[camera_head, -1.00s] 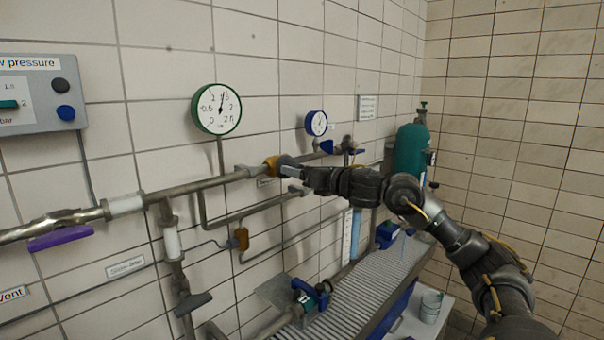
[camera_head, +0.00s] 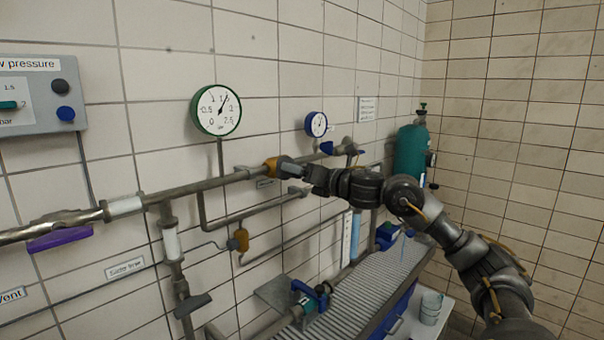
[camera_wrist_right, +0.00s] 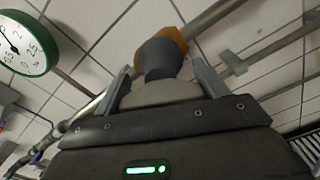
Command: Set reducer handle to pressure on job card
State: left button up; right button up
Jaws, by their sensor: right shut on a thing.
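The reducer has a yellow-orange body (camera_head: 271,168) on the upper pipe, with a dark grey-blue handle (camera_wrist_right: 162,58) facing outward. My right gripper (camera_head: 292,167) reaches in from the right and is shut on this handle. In the wrist view its fingers lie on both sides of the handle. A green-rimmed gauge (camera_head: 216,110) hangs to the left of the reducer and also shows in the wrist view (camera_wrist_right: 24,43). Its needle points up and slightly right, roughly mid-scale. A white card (camera_head: 368,108) is on the wall; its text is too small to read. My left gripper is out of view.
A blue-rimmed gauge (camera_head: 316,124) and a blue lever lie just behind the gripper. A purple handle (camera_head: 60,238) is at the left on the pipe. A grey panel (camera_head: 40,95) is at upper left. A ridged bench (camera_head: 365,285) stands below, with a green cylinder (camera_head: 410,152) behind.

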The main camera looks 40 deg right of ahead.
jog(key=o, duration=1)
jog(key=shift+c, duration=0.2)
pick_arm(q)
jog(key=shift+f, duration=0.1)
pick_arm(e)
jog(key=shift+s+d+f+b, duration=0.1)
jog(key=shift+s+f+b, duration=0.05)
jog(key=shift+s+b, duration=0.2)
pick_arm(q)
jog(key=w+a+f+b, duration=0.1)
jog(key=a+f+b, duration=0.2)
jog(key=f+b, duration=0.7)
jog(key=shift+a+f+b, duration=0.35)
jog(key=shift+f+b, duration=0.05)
jog(key=shift+b, duration=0.05)
pick_arm(e)
jog(key=s, duration=1)
jog(key=shift+d, duration=0.35)
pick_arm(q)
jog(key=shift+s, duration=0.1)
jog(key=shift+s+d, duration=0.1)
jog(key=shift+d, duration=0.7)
